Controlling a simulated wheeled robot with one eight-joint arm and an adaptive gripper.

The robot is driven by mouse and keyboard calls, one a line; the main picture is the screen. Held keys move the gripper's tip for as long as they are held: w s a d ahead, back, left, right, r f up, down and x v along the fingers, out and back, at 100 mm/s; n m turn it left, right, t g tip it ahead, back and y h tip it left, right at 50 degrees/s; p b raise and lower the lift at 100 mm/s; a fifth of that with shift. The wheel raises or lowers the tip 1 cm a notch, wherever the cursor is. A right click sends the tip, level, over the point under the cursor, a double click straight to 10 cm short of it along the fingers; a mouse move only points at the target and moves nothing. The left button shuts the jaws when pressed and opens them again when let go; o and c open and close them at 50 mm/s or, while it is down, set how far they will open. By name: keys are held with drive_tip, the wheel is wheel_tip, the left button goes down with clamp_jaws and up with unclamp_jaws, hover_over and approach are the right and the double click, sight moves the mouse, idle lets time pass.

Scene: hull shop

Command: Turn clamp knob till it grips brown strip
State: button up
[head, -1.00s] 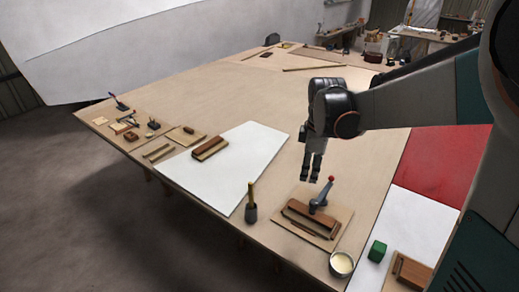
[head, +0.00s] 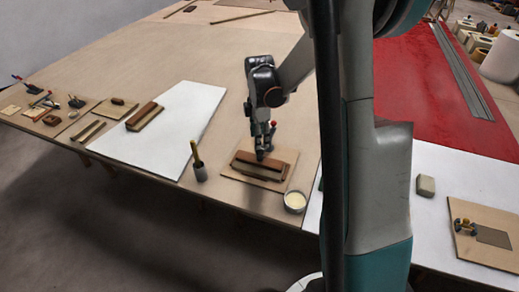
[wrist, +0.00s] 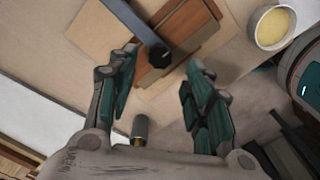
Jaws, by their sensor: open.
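The clamp stands on a light board (head: 236,178) in the head view, its red ball (head: 273,123) showing beside my gripper (head: 261,150). A brown wooden block with a narrower brown strip (head: 258,173) lies on that board. In the wrist view the clamp's dark bar (wrist: 133,20) runs down to a blunt end between and beyond my fingertips (wrist: 162,62), with brown wood (wrist: 185,20) behind it. My gripper is open, pointing down over the clamp. No finger visibly touches it. I cannot tell whether the clamp presses on the strip.
A cup of cream-coloured stuff (head: 295,201) stands at the board's right corner, also in the wrist view (wrist: 272,25). A dark cup with a yellow-handled tool (head: 199,170) stands to the left. A white sheet (head: 180,110) lies further left.

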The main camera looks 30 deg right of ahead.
sight(260, 151)
wheel_tip(260, 151, down, 5)
drive_tip(key=shift+r+b, duration=0.1)
drive_tip(key=shift+b, duration=0.55)
drive_tip(key=c, duration=1.1)
